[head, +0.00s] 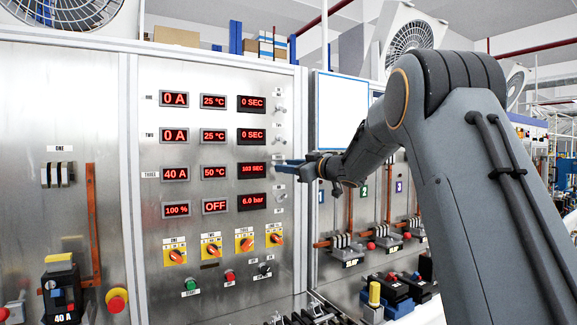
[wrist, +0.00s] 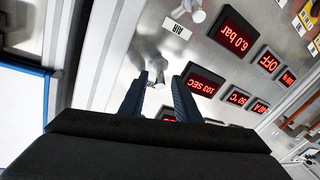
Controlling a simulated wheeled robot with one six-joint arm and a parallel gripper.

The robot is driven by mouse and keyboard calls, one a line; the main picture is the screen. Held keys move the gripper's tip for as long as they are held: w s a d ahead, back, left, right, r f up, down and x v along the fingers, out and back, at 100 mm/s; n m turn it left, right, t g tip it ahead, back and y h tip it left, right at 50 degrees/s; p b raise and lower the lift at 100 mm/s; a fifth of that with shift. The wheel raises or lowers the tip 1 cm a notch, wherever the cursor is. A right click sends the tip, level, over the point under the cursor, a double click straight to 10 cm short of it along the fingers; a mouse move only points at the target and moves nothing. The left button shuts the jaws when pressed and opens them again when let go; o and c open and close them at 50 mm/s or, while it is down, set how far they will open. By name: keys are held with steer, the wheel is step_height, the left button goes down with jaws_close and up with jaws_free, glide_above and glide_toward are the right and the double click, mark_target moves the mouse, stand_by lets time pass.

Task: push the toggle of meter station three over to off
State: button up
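The station three toggle (wrist: 158,70) is a small pale metal lever on the panel, beside the red 103 SEC display (wrist: 202,88) in the wrist view, which is turned upside down. My gripper (wrist: 162,88) is open, with one blue finger on either side of the toggle; I cannot tell whether either touches it. In the head view my gripper (head: 288,166) is at the right end of row THREE, and its fingers hide most of that toggle. Row three reads 40 A (head: 175,174), 50 °C (head: 214,173) and 103 SEC (head: 251,170).
The AIR toggle (head: 281,197) is just below, and it also shows in the wrist view (wrist: 195,13). Toggles of rows one (head: 280,109) and two are above. Orange rotary switches (head: 175,256) sit lower on the panel. A white board (head: 342,112) stands to the right.

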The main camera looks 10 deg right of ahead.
jaws_close()
steer(key=b, duration=0.2)
steer(key=shift+f+t+b, duration=0.3)
steer(key=f+n+t+y+b, duration=0.1)
steer(key=y+b, duration=0.1)
steer(key=b, duration=0.6)
steer(key=f+n+t+y+b, duration=0.1)
steer(key=t+y+b, duration=0.1)
steer(key=b, duration=0.7)
steer(key=f+n+t+y+b, duration=0.2)
steer(key=y+b, duration=0.1)
steer(key=b, duration=0.6)
steer(key=shift+w, duration=0.3)
steer(key=shift+n+t+y+b, duration=0.4)
steer(key=shift+b, duration=0.65)
